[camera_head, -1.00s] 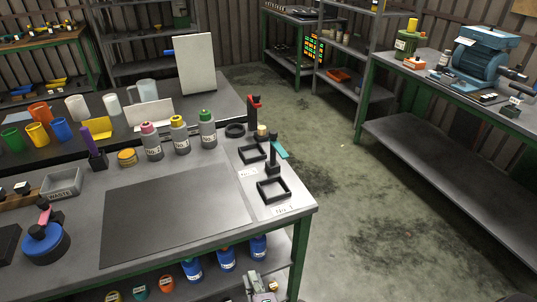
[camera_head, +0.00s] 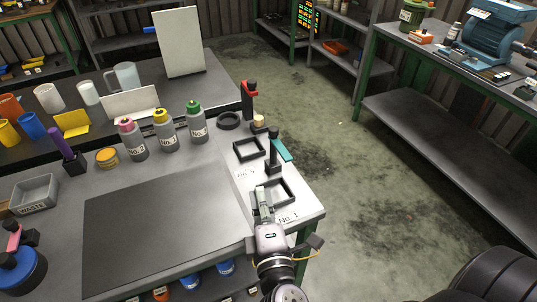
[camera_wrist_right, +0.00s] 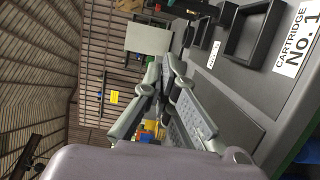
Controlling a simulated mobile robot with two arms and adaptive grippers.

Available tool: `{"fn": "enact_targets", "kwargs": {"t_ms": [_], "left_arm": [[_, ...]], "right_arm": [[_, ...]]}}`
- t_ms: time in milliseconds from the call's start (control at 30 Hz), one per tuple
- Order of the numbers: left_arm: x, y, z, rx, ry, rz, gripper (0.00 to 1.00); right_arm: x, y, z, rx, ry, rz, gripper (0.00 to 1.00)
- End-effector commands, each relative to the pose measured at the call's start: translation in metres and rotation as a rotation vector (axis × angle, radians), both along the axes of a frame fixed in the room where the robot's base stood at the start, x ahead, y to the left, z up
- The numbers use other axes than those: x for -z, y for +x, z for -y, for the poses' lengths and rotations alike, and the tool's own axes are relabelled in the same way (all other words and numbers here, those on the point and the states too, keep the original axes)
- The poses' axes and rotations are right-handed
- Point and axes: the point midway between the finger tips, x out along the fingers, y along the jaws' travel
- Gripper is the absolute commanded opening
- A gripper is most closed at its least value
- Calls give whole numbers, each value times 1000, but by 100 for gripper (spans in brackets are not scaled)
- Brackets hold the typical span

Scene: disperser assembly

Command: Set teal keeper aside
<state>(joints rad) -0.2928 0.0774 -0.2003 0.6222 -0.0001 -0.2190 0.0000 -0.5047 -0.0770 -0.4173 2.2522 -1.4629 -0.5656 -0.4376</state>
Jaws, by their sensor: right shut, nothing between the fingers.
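The teal keeper (camera_head: 281,150) is a flat strip at the right edge of the table, beside a black post (camera_head: 273,155); I cannot tell whether they touch. My right gripper (camera_head: 263,190) has come in from below, over the table's front right corner by the No. 1 black frame (camera_head: 283,189). It is nearer the front than the teal keeper and apart from it. Its fingers (camera_wrist_right: 166,68) are shut and empty. I do not make out the teal keeper in the right wrist view. My left gripper is not in view.
Behind the post are a second black frame (camera_head: 248,149), a black ring (camera_head: 229,121) and a black-and-red stand (camera_head: 249,98). Several bottles, such as the green-capped one (camera_head: 197,127), stand to the left. The dark mat (camera_head: 165,215) is bare.

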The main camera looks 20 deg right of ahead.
Motion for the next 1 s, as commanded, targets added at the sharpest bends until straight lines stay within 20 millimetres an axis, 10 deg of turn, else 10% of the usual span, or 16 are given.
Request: {"fn": "enact_targets", "kwargs": {"t_ms": [200, 733, 1000], "left_arm": [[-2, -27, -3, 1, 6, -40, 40], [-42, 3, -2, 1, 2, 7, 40], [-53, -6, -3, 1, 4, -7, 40]], "right_arm": [[-1, 5, 1, -1, -1, 1, 0], [-4, 102, 25, 0, -1, 2, 0], [-1, 97, 60, -1, -3, -2, 0]]}}
